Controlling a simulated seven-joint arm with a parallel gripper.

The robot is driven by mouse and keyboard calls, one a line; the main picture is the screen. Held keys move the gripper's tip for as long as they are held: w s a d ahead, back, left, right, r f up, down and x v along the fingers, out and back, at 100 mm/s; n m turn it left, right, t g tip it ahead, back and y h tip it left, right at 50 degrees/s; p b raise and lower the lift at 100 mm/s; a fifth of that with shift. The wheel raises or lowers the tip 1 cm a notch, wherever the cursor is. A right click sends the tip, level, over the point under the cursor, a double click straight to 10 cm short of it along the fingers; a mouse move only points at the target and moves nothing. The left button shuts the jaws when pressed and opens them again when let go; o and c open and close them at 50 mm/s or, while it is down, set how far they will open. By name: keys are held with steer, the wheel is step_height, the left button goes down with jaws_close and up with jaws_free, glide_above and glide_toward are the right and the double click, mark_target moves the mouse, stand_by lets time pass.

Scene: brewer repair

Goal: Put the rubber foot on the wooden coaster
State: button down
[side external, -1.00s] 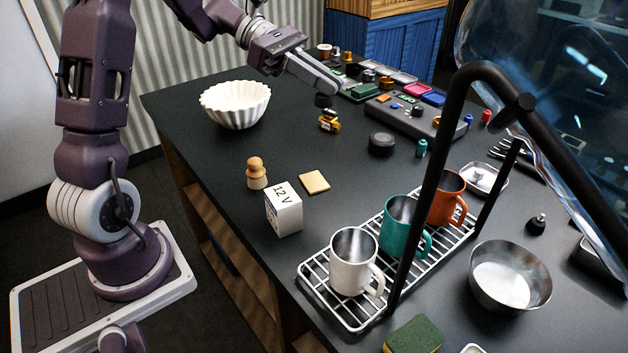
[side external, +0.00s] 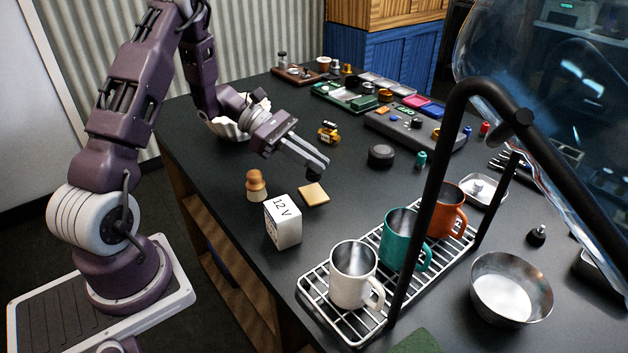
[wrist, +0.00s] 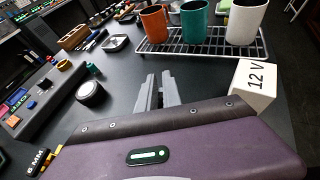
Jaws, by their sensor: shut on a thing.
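My gripper (side external: 318,161) is shut on the rubber foot (side external: 313,173), a small dark piece showing just under the fingertips. It is held in the air over the table, a little above and behind the wooden coaster in the side view. The wooden coaster (side external: 314,195) is a small, pale, flat square lying bare on the black table. In the wrist view the closed fingers (wrist: 160,82) point away over the table. The foot cannot be made out there, and the coaster does not show.
A white 12 V block (side external: 283,221) and a wooden peg figure (side external: 256,186) stand near the coaster. A wire rack (side external: 330,312) with white, teal and orange mugs lies to the right. A black puck (side external: 381,155) sits behind.

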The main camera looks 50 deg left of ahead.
mark_target(314, 177)
step_height(314, 177, down, 4)
steer(key=shift+f, duration=0.1)
steer(key=shift+f, duration=0.15)
steer(key=c, duration=1.5)
jaws_free()
